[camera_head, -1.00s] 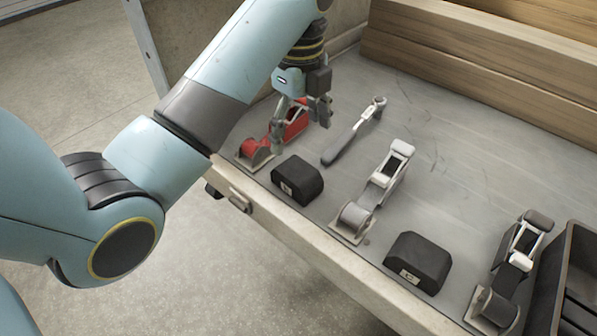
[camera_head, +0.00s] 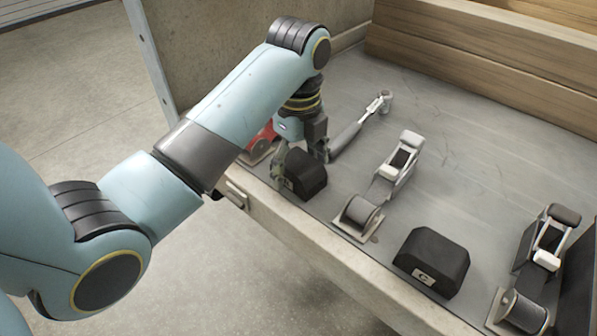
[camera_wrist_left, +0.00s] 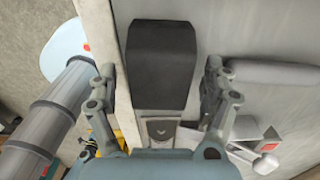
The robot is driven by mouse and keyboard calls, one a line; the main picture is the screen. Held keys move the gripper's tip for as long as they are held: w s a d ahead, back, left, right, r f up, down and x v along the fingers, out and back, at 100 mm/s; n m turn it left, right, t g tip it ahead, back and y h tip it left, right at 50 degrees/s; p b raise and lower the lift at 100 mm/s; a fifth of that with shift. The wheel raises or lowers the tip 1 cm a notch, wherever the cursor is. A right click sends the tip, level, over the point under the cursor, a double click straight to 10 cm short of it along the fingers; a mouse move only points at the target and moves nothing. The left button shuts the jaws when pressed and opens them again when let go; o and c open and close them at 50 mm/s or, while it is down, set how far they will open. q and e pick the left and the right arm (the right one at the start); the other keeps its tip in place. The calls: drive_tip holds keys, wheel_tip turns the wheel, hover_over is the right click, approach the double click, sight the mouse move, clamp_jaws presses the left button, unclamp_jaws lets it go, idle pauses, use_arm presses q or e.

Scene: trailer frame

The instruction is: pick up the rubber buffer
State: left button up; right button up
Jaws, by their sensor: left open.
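Two black rubber buffers with sloped edges rest on the grey bed. The nearer-left rubber buffer (camera_head: 305,177) also shows in the left wrist view (camera_wrist_left: 162,65); the other rubber buffer (camera_head: 433,258), with a pale label on its front, sits further right. My left gripper (camera_head: 301,165) is open over the left buffer. In the left wrist view its fingers (camera_wrist_left: 160,72) stand on either side of that buffer, with gaps on both sides. The gripper partly hides this buffer in the head view. My right gripper is not in view.
A red ratchet strap (camera_head: 259,147) is partly hidden behind my left arm. A grey-handled tool (camera_head: 350,135) lies just beyond the gripper. Ratchet straps stand at centre (camera_head: 361,214) and right (camera_head: 526,310). A dark crate stands at the right edge (camera_head: 583,285). Wooden boards (camera_head: 480,60) border the back.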

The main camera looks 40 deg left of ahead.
use_arm(q)
drive_tip(key=c, duration=1.5)
drive_tip(key=shift+r, duration=0.1)
